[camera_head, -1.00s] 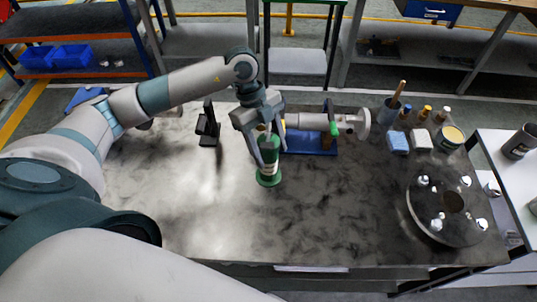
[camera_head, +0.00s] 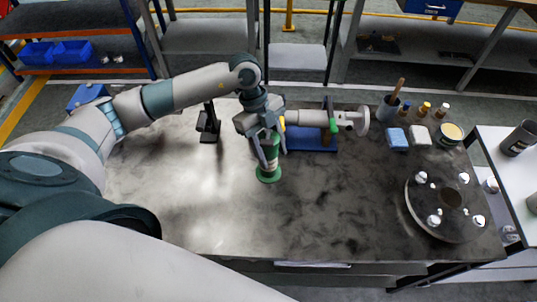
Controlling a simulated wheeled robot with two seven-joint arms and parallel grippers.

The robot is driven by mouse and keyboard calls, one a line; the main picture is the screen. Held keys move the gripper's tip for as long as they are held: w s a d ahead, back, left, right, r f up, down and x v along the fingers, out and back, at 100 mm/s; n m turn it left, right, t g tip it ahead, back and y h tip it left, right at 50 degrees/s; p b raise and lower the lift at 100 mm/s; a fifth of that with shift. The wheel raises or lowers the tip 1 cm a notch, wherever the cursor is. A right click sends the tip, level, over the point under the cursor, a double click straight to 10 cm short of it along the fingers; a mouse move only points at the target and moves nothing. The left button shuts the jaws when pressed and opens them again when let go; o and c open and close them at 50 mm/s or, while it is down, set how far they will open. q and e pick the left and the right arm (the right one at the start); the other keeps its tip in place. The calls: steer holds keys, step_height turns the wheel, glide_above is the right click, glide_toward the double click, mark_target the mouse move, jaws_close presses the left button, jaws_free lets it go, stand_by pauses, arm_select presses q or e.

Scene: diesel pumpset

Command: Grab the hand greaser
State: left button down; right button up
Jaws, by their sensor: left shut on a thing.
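The hand greaser (camera_head: 268,172) is a green upright cylinder with a wider round base, standing on the grey stained worktop near its middle. My left gripper (camera_head: 267,158) reaches down over it from above. Its two fingers sit around the upper part of the greaser and are shut on it. The top of the greaser is partly hidden by the gripper. I cannot tell for sure whether its base touches the worktop. My right gripper is not in view.
A blue stand (camera_head: 311,139) with a grey cylindrical part (camera_head: 312,118) is just right of the gripper. A black stand (camera_head: 208,124) is to the left. A round flange plate (camera_head: 446,207), sponges (camera_head: 397,138) and small bottles are at the right. The front worktop is clear.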

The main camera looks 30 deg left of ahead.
arm_select(q)
steer(key=shift+w+r, duration=0.1)
steer(key=shift+r, duration=0.05)
steer(key=shift+r+b, duration=0.6)
steer(key=shift+r, duration=0.2)
steer(key=shift+r+b, duration=0.5)
steer(key=shift+r, duration=0.4)
steer(key=s+d+r+b, duration=0.3)
steer(key=s+d+r, duration=0.4)
steer(key=d, duration=0.2)
steer(key=shift+d+r+b, duration=0.15)
steer(key=shift+r+b, duration=0.05)
steer(key=shift+b, duration=0.2)
